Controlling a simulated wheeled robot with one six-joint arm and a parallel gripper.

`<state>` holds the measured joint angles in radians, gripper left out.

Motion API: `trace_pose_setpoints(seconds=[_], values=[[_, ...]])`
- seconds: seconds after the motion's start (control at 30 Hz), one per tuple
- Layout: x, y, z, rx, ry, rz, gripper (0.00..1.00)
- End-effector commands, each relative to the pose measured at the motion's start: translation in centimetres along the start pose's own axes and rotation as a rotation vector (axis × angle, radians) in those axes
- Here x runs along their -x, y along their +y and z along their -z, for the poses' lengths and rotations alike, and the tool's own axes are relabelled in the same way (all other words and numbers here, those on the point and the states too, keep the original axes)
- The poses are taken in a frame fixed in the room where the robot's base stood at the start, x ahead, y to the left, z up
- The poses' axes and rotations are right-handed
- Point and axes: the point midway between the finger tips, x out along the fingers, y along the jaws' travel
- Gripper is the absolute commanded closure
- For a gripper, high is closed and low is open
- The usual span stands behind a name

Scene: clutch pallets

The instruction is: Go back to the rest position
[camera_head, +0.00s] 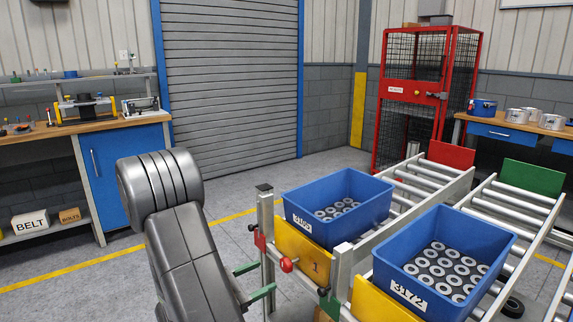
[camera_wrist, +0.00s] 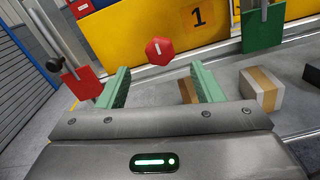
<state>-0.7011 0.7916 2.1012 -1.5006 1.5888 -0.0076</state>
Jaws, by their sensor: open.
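My gripper (camera_head: 258,283) is open, with two green fingers apart and nothing between them. In the wrist view the gripper (camera_wrist: 160,88) points toward a red knob (camera_wrist: 159,51) marked with a white line, which shows beyond and between the fingers. In the head view the same red knob (camera_head: 289,265) sits on the front of the left roller lane, just right of the fingers. Whether the fingers touch anything is not clear, but a gap to the knob shows. My grey arm reaches forward from the bottom of the head view.
Two blue crates of ring parts, left (camera_head: 338,204) and right (camera_head: 443,262), stand on roller lanes behind yellow plates (camera_head: 303,250). A red mesh cage (camera_head: 424,95) stands behind. A workbench (camera_head: 95,124) is at left. Cardboard boxes (camera_wrist: 260,90) lie below the lane. Floor before the shutter is clear.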

Motion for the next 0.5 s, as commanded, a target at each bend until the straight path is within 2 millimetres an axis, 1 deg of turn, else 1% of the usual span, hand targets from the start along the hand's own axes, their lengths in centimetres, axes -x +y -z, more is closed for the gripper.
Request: trace_pose_setpoints(seconds=[0.03,0.2,0.3,0.5], values=[[0.8,0.1,0.0,0.0,0.001,-0.003,0.4],[2.6,0.1,0.0,0.0,0.001,-0.002,0.4],[3.3,0.1,0.0,0.0,0.0,-0.002,0.4],[4.0,0.1,0.0,0.0,0.0,-0.001,0.4]])
